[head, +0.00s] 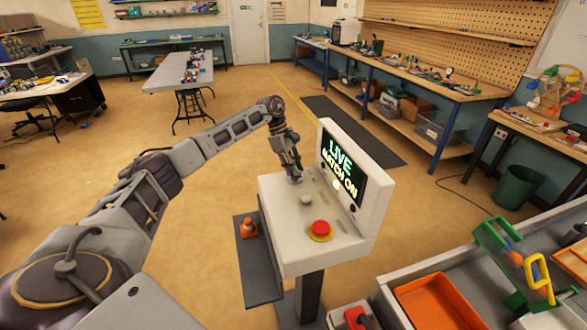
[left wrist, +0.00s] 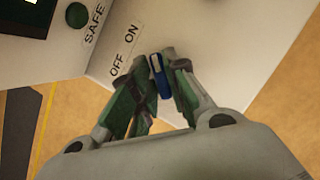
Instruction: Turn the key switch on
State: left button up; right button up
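The control console (head: 335,250) has a light sloping top and an upright panel whose screen (head: 342,168) reads "LIVE MATCH ON". My left gripper (head: 295,179) points down onto the far left part of the top and hides the key switch in the head view. In the left wrist view, the blue key (left wrist: 157,68) stands between the fingertips of my left gripper (left wrist: 156,60), which look closed against its sides. The labels "OFF" and "ON" (left wrist: 124,50) are printed beside it. My right gripper is not in view.
A red push button (head: 320,228) on a yellow ring and a grey knob (head: 306,200) are on the console top. A green lamp (left wrist: 77,14) is near a "SAFE" label. An orange tray (head: 437,303) and a green frame (head: 497,240) are at the right.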

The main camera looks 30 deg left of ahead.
pick_arm(q)
jog(key=shift+o, duration=1.3)
jog(key=v, duration=1.2)
jog(key=shift+a, duration=0.1)
